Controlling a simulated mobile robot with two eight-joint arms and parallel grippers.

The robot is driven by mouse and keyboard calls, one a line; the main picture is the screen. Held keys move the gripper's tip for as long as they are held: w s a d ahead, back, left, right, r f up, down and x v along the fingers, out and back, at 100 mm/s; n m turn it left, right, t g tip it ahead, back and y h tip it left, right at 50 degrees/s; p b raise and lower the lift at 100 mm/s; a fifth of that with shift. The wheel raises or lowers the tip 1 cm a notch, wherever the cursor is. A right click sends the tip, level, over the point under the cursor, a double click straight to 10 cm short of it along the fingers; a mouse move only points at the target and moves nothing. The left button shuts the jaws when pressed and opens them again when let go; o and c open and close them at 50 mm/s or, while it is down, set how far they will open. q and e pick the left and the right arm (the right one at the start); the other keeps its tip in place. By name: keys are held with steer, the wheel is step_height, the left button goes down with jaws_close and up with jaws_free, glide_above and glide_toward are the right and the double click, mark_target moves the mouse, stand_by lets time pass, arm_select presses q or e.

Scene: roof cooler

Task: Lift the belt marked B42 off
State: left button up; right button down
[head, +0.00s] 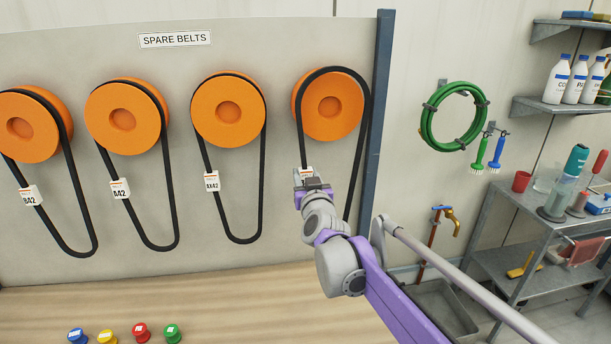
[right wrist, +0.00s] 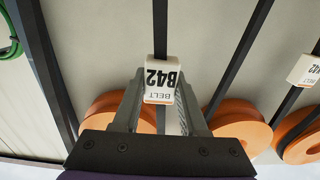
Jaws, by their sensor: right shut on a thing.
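The belt tagged B42 (head: 367,120) is black and loops over the rightmost orange pulley (head: 327,106). Its right strand bulges a little right of the pulley; I cannot tell whether the loop sits in the groove. My right gripper (head: 312,181) is shut on this belt's left strand at the white tag (head: 305,172), below the pulley. In the right wrist view the tag (right wrist: 161,86) reads BELT B42, upside down, between the fingers, and the strand (right wrist: 160,28) runs on past them. My left gripper is not in view.
Three more belts hang on pulleys to the left, including AX42 (head: 212,181), A42 (head: 120,188) and a leftmost one (head: 30,196) with a hard-to-read tag. A blue post (head: 380,130) stands just right of the gripped belt. Coloured knobs (head: 108,337) are at the bottom.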

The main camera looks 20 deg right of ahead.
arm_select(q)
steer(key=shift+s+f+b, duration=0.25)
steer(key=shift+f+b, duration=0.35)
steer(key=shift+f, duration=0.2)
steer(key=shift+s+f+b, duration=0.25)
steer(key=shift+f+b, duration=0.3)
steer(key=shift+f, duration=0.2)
arm_select(e)
steer(key=r+v, duration=0.1)
steer(key=v, duration=1.1)
stand_by(0.4)
steer(key=shift+s, duration=0.1)
steer(key=shift+f, duration=0.1)
stand_by(0.5)
